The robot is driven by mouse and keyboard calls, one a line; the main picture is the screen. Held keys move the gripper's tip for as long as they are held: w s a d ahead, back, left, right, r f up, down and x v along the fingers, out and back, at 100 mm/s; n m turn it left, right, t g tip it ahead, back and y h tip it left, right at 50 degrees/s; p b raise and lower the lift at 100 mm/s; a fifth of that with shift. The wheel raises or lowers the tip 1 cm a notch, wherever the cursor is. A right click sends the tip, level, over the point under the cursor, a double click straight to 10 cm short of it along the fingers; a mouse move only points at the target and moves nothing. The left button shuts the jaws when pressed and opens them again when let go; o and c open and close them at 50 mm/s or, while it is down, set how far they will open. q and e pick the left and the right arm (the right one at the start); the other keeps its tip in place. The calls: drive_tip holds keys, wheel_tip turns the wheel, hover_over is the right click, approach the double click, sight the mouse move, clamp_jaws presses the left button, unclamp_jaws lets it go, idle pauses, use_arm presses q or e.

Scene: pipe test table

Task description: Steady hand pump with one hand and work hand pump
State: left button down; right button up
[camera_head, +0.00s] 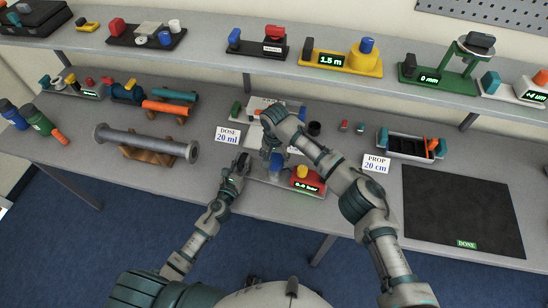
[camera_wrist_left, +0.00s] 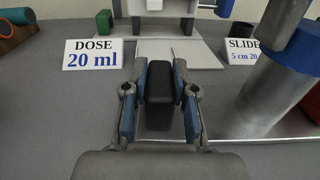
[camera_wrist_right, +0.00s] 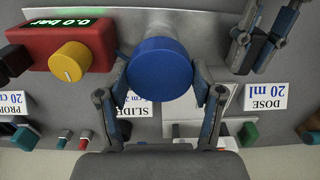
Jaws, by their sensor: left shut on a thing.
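The hand pump has a silver cylinder (camera_wrist_left: 270,98) with a round blue knob (camera_wrist_right: 160,68) on top. The knob also shows in the head view (camera_head: 277,161). A red gauge box (camera_head: 307,181) reading 0.0 bar, with a yellow dial (camera_wrist_right: 70,62), stands beside it. My left gripper (camera_wrist_left: 158,90) is shut on a black upright grip (camera_wrist_left: 158,100), left of the cylinder. My right gripper (camera_wrist_right: 162,92) points down over the pump, its fingers apart on either side of the knob. Whether those fingers touch the knob is unclear.
A DOSE 20 ml sign (camera_head: 228,135) stands behind my left gripper, and a PROP 20 cm sign (camera_head: 375,164) is to the right. A pipe on a wooden stand (camera_head: 147,143) lies at the left. A dark mat (camera_head: 462,212) covers the right side. A shelf (camera_head: 215,55) runs above the back.

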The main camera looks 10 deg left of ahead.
drive_tip(key=o, duration=0.4)
wheel_tip(320, 180, up, 12)
drive_tip(key=m+y, duration=0.4)
drive_tip(key=m, duration=1.4)
approach(274, 161)
drive_tip(key=x, duration=0.9)
drive_tip(key=shift+w+f, duration=0.3)
drive_tip(key=shift+w, duration=0.05)
